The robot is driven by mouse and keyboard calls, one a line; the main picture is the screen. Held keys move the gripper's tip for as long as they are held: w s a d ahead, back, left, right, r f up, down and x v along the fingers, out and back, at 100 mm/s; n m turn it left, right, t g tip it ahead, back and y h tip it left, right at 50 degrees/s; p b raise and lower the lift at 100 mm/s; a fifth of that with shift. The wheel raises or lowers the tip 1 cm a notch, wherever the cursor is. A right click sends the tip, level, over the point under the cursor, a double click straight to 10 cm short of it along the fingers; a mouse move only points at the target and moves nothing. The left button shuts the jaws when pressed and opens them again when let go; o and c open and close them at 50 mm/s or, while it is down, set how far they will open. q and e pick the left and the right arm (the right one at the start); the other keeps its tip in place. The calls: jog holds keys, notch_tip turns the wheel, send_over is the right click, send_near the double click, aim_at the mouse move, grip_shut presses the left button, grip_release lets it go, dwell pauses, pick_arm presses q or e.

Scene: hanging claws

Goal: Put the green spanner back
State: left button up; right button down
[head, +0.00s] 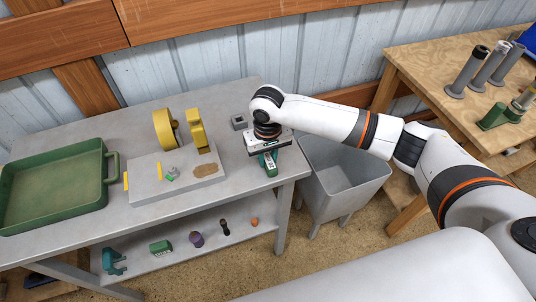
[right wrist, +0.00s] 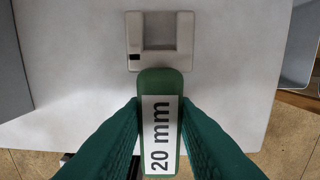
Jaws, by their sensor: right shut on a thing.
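The green spanner (right wrist: 162,80) carries a white "20 mm" label and lies between the dark green fingers of my right gripper (right wrist: 160,130), which is shut on it. In the head view my right gripper (head: 267,158) is over the right end of the grey bench, with green showing under it. I cannot tell whether spanner and block touch. My left gripper is not in view.
A green tray (head: 108,178) is on the bench (head: 75,222) at left. A grey board (head: 150,193) with yellow parts is in the middle. A grey bin (head: 345,185) stands right of the bench. Several small items lie on the lower shelf. A wooden table (head: 430,60) is at right.

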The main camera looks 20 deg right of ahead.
aim_at(268, 157)
jog(key=shift+f, duration=0.2)
jog(key=c, duration=1.2)
grip_release()
jog(key=shift+o, duration=0.2)
notch_tip(268, 157, up, 12)
jog(key=b, duration=0.2)
jog(key=shift+r, duration=0.1)
